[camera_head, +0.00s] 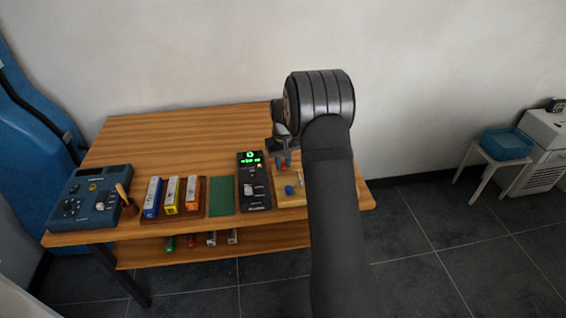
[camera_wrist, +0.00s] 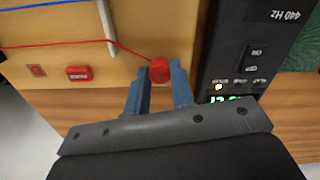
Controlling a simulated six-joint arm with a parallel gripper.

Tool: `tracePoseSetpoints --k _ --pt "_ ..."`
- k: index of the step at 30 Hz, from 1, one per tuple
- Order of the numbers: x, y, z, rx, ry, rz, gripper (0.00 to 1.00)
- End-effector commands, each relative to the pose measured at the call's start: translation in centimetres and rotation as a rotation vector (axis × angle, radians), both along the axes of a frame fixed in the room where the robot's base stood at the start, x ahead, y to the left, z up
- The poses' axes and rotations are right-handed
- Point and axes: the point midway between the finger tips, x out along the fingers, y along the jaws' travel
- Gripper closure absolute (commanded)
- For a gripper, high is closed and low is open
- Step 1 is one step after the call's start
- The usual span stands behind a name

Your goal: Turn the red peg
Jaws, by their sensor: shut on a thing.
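The red peg (camera_wrist: 159,70) stands near the edge of a light wooden board (camera_wrist: 185,40) in the wrist view, with a red string running to it. My gripper (camera_wrist: 158,80) has its two blue-grey fingers on either side of the peg, shut on it. In the head view my gripper (camera_head: 284,158) is over the back part of the board (camera_head: 291,200), largely covering the red peg there. A blue knob or peg (camera_head: 289,190) shows nearer the front of the board.
A black tuner (camera_wrist: 235,60) reading 440 Hz, with a green display, stands close beside the board. In the head view, a green mat (camera_head: 221,196), coloured blocks (camera_head: 172,194) and a blue device (camera_head: 92,197) lie farther left. The table's back left is clear.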

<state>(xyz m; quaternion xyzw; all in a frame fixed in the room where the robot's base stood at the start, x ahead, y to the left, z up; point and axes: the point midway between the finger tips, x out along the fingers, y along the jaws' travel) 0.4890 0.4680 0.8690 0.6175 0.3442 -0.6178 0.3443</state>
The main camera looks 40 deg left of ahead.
Motion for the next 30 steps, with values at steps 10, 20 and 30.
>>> tracePoseSetpoints --k 10,20,30 --pt "0.03 0.04 0.07 0.002 -0.001 -0.229 1.00" --pt "0.05 0.04 0.09 0.002 -0.001 -0.327 1.00" --pt "0.05 0.05 0.10 0.002 -0.002 -0.336 1.00"
